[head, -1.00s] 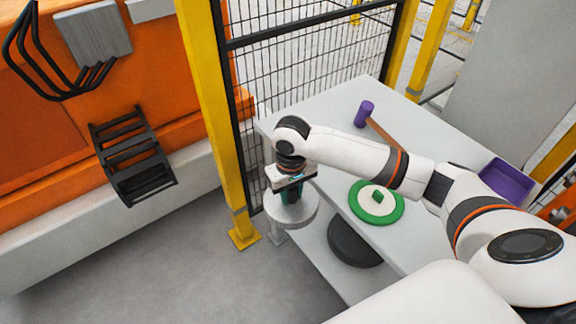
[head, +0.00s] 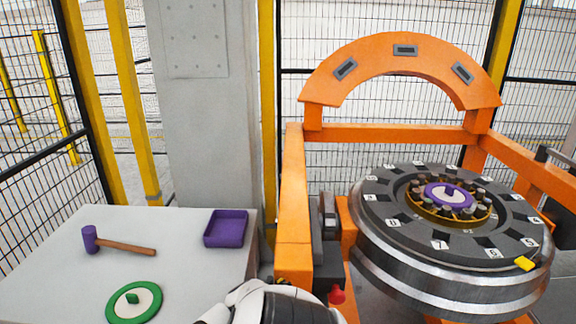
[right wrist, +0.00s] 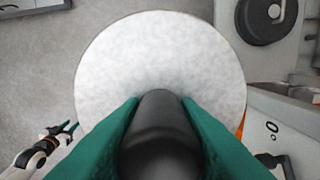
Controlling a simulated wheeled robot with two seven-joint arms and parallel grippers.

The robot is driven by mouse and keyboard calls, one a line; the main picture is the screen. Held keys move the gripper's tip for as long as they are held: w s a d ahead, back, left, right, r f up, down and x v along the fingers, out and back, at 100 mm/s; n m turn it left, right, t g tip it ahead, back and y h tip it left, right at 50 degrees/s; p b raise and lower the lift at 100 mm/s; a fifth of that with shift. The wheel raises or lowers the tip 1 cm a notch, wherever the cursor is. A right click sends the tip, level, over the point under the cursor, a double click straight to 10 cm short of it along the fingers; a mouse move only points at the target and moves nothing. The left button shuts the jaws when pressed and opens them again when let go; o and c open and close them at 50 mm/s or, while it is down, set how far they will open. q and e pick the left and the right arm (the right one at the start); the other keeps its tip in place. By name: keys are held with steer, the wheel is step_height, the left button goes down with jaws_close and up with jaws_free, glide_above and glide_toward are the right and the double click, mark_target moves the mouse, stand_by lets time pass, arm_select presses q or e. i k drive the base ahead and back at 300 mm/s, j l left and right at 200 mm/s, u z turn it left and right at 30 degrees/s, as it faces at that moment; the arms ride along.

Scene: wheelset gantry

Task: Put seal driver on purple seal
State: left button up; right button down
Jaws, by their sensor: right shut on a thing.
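The purple seal (head: 450,194) is a flat ring at the centre of the large dark round wheel hub in the head view, with several studs around it. My right gripper (right wrist: 165,100) has green fingers shut on the black handle of the seal driver (right wrist: 163,120). A broad pale grey disc (right wrist: 160,50) lies directly beyond the handle and appears to be the driver's head. Neither shows in the current head view, so their distance from the seal cannot be told. My left gripper (right wrist: 66,128) appears small at the lower left of the wrist view, its fingers apart and empty.
An orange gantry arch (head: 402,50) stands behind the hub (head: 385,215). A yellow piece (head: 524,263) sits at the hub's rim. On the grey table (head: 50,265) are a purple mallet (head: 90,240), a purple tray (head: 226,243) and a green-rimmed disc (head: 118,311).

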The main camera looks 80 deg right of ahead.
mark_target(449, 193)
steer(key=k+z, duration=0.15)
steer(key=k, duration=0.35)
steer(key=k+l+z, duration=0.2)
steer(key=k, duration=0.3)
steer(key=k+l+z, duration=0.15)
steer(key=k, duration=0.35)
